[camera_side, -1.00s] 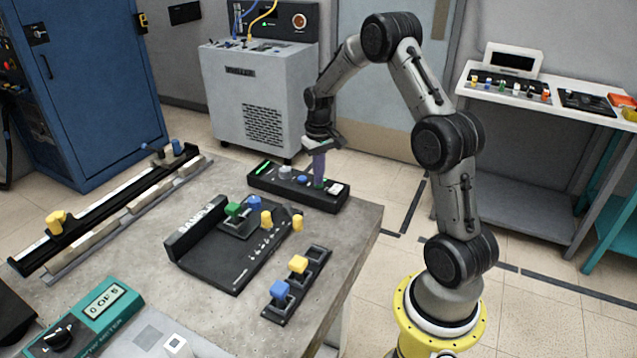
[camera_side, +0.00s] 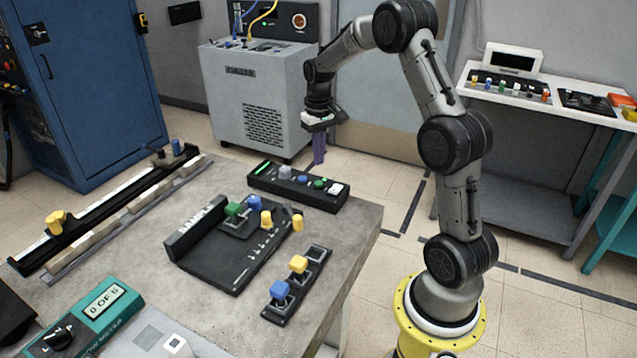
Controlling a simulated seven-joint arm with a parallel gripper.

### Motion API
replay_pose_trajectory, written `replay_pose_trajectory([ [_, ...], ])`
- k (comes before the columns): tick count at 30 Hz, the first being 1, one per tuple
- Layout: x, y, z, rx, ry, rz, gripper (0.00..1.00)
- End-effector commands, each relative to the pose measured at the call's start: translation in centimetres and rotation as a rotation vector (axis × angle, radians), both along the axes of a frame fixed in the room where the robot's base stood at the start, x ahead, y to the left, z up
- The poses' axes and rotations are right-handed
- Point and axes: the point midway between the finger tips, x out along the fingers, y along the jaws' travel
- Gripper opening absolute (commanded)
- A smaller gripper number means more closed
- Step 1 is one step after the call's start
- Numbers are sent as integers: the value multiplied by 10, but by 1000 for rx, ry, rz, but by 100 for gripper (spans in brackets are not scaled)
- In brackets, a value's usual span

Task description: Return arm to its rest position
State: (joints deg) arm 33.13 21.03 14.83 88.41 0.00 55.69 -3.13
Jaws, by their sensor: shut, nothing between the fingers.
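My gripper (camera_side: 319,160) hangs in the air above and behind the black button box (camera_side: 262,186), its purple fingers pointing down. The fingers are together with nothing visible between them. They are clear of the box. The box has a lit green strip, a grey knob and several coloured buttons, including a green one (camera_side: 320,183) and a white one. My arm rises in a bent arch from its yellow base at the right.
On the grey table stand a black board (camera_side: 215,268) with coloured knobs, a small rack (camera_side: 296,302) with yellow and blue pieces, a long rail (camera_side: 110,208) at left and a teal counter box (camera_side: 105,312). A grey cabinet (camera_side: 235,110) stands behind the table.

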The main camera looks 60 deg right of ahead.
Motion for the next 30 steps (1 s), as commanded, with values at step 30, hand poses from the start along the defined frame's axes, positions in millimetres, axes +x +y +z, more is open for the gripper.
replay_pose_trajectory([
  [30, -86, 201, 183, -150, -398, 398, 0],
])
